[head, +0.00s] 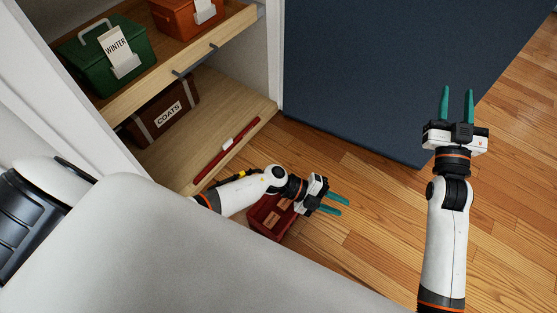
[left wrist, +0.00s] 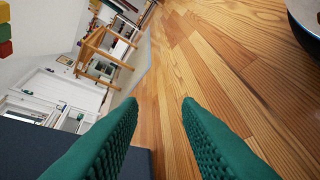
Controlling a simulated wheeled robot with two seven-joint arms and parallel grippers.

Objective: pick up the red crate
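The red crate (head: 264,229) sits on the wooden floor in front of the cupboard, partly hidden under my left arm in the head view. Something brownish shows inside it. My left gripper (head: 343,205) is over the floor to the right of the crate, pointing right, away from it. Its green fingers are apart with nothing between them, as the left wrist view also shows (left wrist: 160,105). My right gripper (head: 456,92) is open and empty, farther right and up in the picture, near the dark blue panel. The crate cannot be made out in the left wrist view.
The cupboard's upper shelf (head: 205,58) holds a green box (head: 85,75) labelled WINTER and an orange box (head: 172,20). A brown COATS box (head: 160,110) is below. A red bar (head: 228,150) lies along the lower front edge. A dark blue panel (head: 370,70) stands behind; floor is clear rightward.

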